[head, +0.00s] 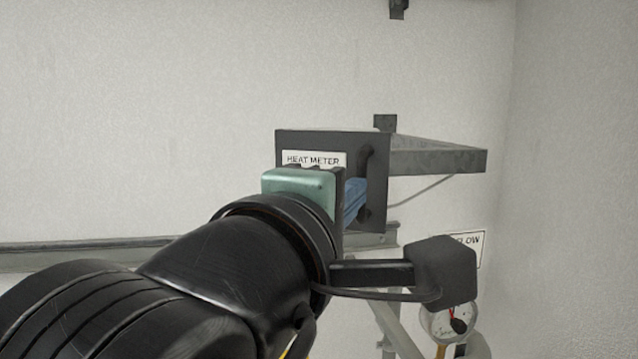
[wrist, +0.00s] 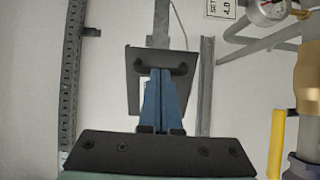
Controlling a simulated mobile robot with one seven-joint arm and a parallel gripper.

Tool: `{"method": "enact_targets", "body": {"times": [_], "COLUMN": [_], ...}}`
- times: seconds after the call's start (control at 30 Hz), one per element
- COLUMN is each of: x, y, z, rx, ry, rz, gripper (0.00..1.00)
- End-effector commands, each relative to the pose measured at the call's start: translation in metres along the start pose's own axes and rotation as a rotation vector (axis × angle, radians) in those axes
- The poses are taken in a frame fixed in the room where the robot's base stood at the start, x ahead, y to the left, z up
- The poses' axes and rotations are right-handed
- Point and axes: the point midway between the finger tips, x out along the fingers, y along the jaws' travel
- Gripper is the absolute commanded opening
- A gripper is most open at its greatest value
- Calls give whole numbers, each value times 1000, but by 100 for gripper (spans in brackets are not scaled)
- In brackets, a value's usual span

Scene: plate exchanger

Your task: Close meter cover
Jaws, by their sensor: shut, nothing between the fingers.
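The meter cover (head: 290,143) is a dark grey panel with a white "HEAT METER" label and a dark bar handle (head: 367,165) along its right side. The wrist view shows the same panel (wrist: 137,85), with its handle (wrist: 182,69) running across near the fingertips. My gripper (head: 358,192) has blue fingers pressed together with nothing between them. In the wrist view, its fingertips (wrist: 160,72) overlap the middle of the handle; I cannot tell whether they touch it. My wrist hides the cover's lower left part. How far the cover stands open is not clear.
A grey metal bracket (head: 440,158) sticks out right of the cover, before the wall. A yellow part (wrist: 276,143) and pipes stand right in the wrist view. The upper left wall is clear.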

Motion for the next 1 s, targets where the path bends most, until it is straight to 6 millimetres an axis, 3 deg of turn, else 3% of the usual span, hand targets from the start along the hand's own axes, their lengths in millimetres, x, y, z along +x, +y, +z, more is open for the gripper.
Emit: {"method": "enact_targets", "body": {"times": [0.27,0.6,1.0], "x": [28,56,70], "y": [2,2,1], "z": [18,24,25], "rx": [-1,-3,-2], "ry": [73,127,129], "rz": [-2,-3,-2], "gripper": [0,0,0]}}
